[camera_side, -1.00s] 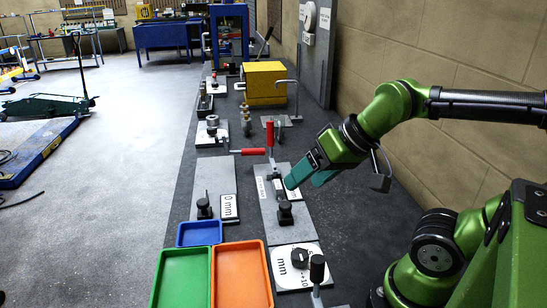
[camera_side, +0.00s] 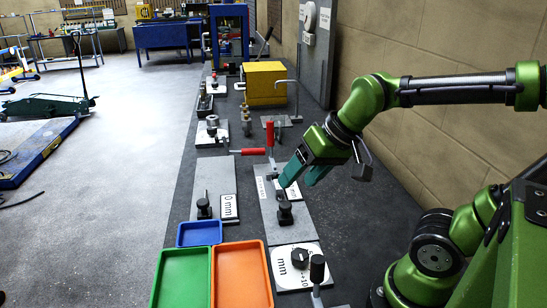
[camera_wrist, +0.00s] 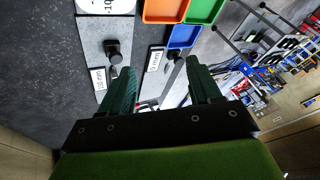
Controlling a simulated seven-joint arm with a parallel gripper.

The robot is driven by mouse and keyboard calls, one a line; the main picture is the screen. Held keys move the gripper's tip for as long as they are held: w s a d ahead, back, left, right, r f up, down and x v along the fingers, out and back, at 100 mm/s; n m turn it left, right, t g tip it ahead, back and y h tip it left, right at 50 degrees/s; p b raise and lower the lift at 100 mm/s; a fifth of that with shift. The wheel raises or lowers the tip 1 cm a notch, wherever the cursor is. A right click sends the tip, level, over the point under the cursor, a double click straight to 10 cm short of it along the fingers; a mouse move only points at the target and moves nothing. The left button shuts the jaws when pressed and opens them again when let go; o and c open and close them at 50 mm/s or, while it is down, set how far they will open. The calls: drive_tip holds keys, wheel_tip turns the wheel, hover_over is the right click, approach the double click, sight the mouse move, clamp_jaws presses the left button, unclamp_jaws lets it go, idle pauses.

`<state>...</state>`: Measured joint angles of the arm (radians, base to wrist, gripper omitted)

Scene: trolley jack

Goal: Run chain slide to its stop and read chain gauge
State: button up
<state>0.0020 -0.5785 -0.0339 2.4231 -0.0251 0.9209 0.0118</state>
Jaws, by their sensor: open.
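Two grey plates with black-knobbed slides lie side by side on the dark bench; I cannot read which is the chain slide. The right plate (camera_side: 272,217) has a black knob (camera_side: 284,212) near its front end and white labels near its back. The left plate (camera_side: 208,180) has a black knob (camera_side: 204,208) and a gauge label reading 0 mm (camera_side: 229,207). My gripper (camera_side: 296,178) is open and empty, its teal fingers just above and behind the right knob. In the wrist view, the right plate's knob (camera_wrist: 112,50) is near the left finger, beside a small mm label (camera_wrist: 97,78).
Blue (camera_side: 199,233), green (camera_side: 181,279) and orange (camera_side: 242,276) trays stand in front. A dial plate (camera_side: 297,268) is in front of the right plate. A red-handled lever (camera_side: 270,137) stands behind it. The bench is bare toward the wall.

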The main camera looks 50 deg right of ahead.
sight(285, 204)
drive_tip(key=w+d+f+m+g+h, duration=0.2)
drive_tip(key=w+d+m+g, duration=0.4)
drive_tip(key=w+d+m, duration=0.6)
drive_tip(key=shift+m, duration=0.7)
drive_tip(key=f, duration=0.5)
drive_tip(key=s+a+f, duration=0.1)
drive_tip(key=f, duration=1)
drive_tip(key=shift+s+a, duration=0.25)
drive_tip(key=shift+a, duration=0.05)
drive_tip(key=shift+r, duration=0.1)
drive_tip(key=shift+c, duration=0.3)
